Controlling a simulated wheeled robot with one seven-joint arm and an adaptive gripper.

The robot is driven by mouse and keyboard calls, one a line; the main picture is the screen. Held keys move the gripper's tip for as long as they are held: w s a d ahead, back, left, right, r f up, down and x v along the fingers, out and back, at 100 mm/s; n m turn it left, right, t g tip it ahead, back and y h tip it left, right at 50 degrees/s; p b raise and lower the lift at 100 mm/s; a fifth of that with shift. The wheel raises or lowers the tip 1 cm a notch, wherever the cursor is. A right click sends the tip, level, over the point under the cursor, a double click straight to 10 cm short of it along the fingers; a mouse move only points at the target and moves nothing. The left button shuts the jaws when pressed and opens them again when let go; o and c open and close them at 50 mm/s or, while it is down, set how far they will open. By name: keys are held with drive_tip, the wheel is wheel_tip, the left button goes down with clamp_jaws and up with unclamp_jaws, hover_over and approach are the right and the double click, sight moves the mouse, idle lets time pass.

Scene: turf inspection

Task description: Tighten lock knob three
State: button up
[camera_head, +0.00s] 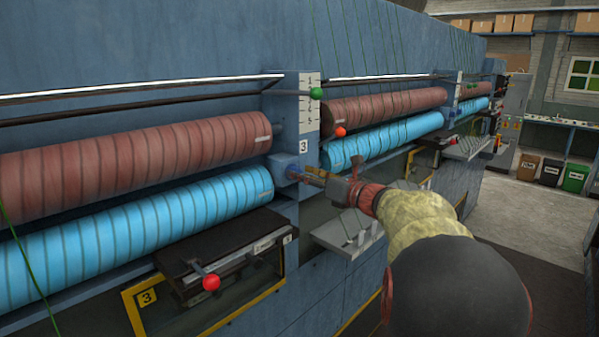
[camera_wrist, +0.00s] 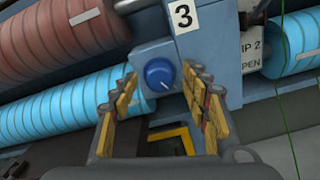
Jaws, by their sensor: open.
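The lock knob (camera_wrist: 160,75) is a round blue knob with a white pointer line, on a blue housing below a white plate marked 3 (camera_wrist: 183,15). The plate also shows in the head view (camera_head: 304,147). In the wrist view my gripper (camera_wrist: 161,84) is open, with its yellow-padded fingers on the left and right of the knob. I cannot tell whether they touch it. In the head view my gripper (camera_head: 315,180) reaches the housing at the post, and the knob is largely hidden by it.
Brown rollers (camera_head: 140,157) and blue rollers (camera_head: 130,227) run along the machine on both sides of the post. A red ball-ended lever (camera_head: 211,282) juts out at the lower left. A green ball (camera_head: 316,93) and an orange ball (camera_head: 340,132) are near the post.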

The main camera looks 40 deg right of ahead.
drive_tip(key=shift+w+a, duration=0.15)
drive_tip(key=shift+w, duration=0.65)
drive_tip(key=c, duration=0.3)
drive_tip(key=c, duration=0.8)
drive_tip(key=shift+c, duration=0.3)
